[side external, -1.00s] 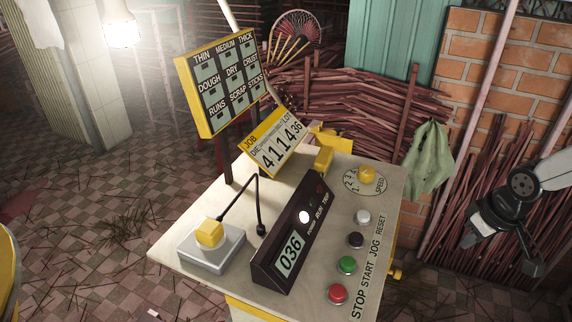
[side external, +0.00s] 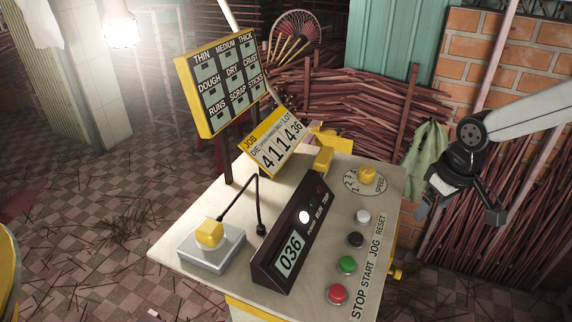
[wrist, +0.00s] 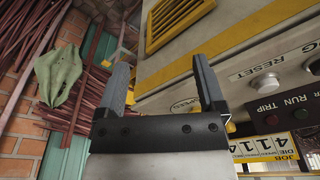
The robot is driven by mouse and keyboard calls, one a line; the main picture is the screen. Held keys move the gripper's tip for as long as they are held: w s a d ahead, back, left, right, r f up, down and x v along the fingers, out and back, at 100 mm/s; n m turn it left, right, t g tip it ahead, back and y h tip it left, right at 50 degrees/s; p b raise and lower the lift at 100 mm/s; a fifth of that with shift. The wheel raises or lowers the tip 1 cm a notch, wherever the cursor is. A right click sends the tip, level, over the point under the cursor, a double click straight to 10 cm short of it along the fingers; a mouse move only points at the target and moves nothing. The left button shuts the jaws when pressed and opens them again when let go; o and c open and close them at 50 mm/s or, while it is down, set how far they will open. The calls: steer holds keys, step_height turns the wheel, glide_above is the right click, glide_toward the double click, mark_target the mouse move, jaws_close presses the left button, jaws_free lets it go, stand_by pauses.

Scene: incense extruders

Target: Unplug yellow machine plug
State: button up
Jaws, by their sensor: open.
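The yellow plug (side external: 209,234) sits in a grey socket box (side external: 212,256) at the left front of the machine's top panel. A black cord (side external: 257,198) runs from the plug up and over to a point on the panel. My gripper (side external: 458,212) is in the air off the right side of the panel, well away from the plug. In the wrist view my gripper (wrist: 163,88) shows two fingers spread apart with nothing between them. The plug is not in the wrist view.
The display box (side external: 292,240) reading 036 stands between the plug and the buttons. The job sign (side external: 272,145) and the tall label board (side external: 222,82) rise behind. Red, green, dark and white buttons and a yellow speed knob (side external: 367,174) line the right side. Incense bundles stand behind.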

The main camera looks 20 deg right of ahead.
steer(key=w+a+r, duration=0.1)
steer(key=w+a, duration=0.1)
steer(key=a, duration=0.1)
steer(key=w+a+r+n, duration=0.1)
steer(key=w+a+r, duration=0.1)
steer(key=w+a, duration=0.1)
steer(key=w+a+r+n, duration=0.1)
steer(key=w+a, duration=0.2)
steer(key=shift+r+g, duration=0.3)
steer(key=shift+r, duration=0.1)
steer(key=w+a+r, duration=0.1)
steer(key=a, duration=0.2)
steer(key=w+a+r+n, duration=0.1)
steer(key=a, duration=0.3)
steer(key=w+a+r+n, duration=0.1)
steer(key=w+a, duration=0.1)
steer(key=a, duration=0.2)
steer(key=shift+w+r, duration=0.1)
steer(key=a+r+n, duration=0.2)
steer(key=a, duration=0.8)
steer(key=r+n+g, duration=0.1)
steer(key=r, duration=0.1)
glide_above(208, 226)
steer(key=d, duration=0.1)
steer(key=shift+w+f, duration=0.2)
steer(key=shift+w, duration=0.2)
steer(key=shift+s+a+r+n, duration=0.1)
steer(key=shift+s+a+n, duration=0.2)
steer(key=shift+s+a, duration=0.15)
steer(key=shift+f, duration=4.5)
